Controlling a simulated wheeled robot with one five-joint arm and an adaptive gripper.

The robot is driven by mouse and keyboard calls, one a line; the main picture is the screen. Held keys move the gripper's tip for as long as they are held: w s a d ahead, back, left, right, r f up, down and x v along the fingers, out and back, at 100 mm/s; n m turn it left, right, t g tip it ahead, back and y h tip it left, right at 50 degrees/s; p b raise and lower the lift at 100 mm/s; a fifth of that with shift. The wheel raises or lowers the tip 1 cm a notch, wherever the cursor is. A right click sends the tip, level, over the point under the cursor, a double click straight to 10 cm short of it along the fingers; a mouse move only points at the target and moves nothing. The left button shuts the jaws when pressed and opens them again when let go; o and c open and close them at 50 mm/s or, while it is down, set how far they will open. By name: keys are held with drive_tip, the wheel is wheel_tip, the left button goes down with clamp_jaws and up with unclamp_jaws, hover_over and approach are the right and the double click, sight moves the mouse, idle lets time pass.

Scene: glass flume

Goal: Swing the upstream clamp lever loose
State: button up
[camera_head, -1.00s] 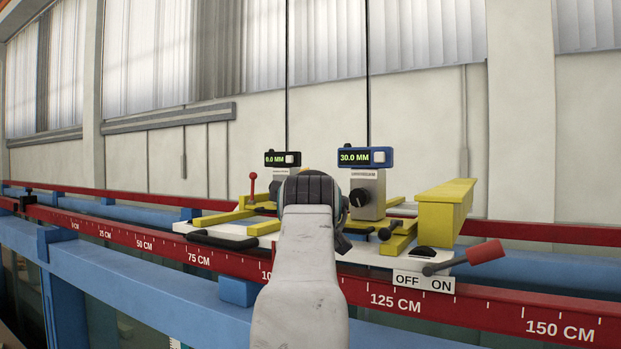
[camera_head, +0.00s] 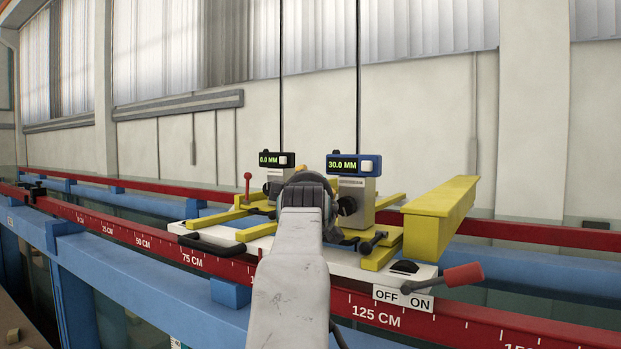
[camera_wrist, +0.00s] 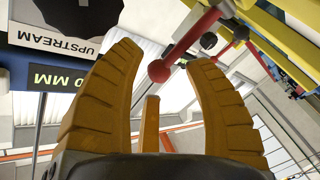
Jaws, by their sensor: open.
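The upstream clamp lever, a red rod with a round red knob (camera_wrist: 160,70), shows in the wrist view. The knob lies in the gap between my open fingertips, seemingly just beyond them, and I see no grip on it. In the head view a red-knobbed lever (camera_head: 248,178) stands upright at the left gauge, left of my wrist. My own arm hides the gripper's fingers there almost fully. The gauge marked UPSTREAM (camera_wrist: 60,40) is close on the left in the wrist view.
The left gauge display (camera_head: 272,159) reads 0.0 MM and the right one (camera_head: 352,164) 30.0 MM. A red-handled OFF/ON lever (camera_head: 463,275) and a yellow beam (camera_head: 440,209) stand at the right. The red scale rail (camera_head: 470,330) runs along the front.

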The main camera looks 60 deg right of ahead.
drive_tip(key=shift+x, duration=0.9)
drive_tip(key=shift+c, duration=0.3)
clamp_jaws()
